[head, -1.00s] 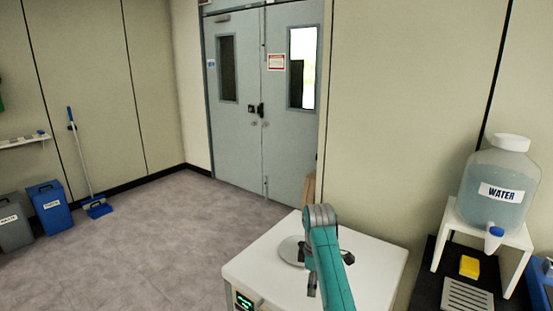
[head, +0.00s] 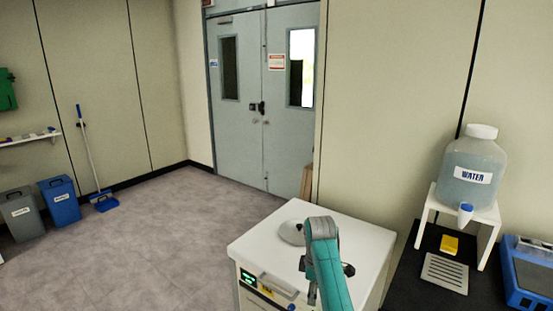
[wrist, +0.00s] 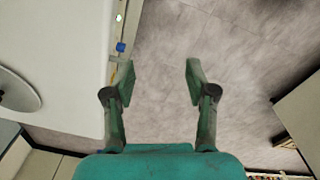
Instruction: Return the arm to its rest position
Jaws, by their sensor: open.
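My teal arm (head: 326,268) reaches up from the bottom of the head view, in front of the white freeze dryer's top. My gripper (wrist: 158,78) shows in the wrist view with its two fingers wide apart and nothing between them. Below it is grey floor. The freeze dryer (head: 262,236) is a white cabinet with a green lit display (head: 248,278) on its front and a round metal disc on its top (head: 291,232). In the wrist view its white top (wrist: 60,60) lies left of the fingers. In the head view my arm hides part of it.
A dark bench at right holds a water jug (head: 472,165) on a white stand, a yellow block (head: 449,244), a drip tray (head: 445,272) and a blue device (head: 530,272). Grey double doors (head: 262,100) stand behind. The floor between is clear.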

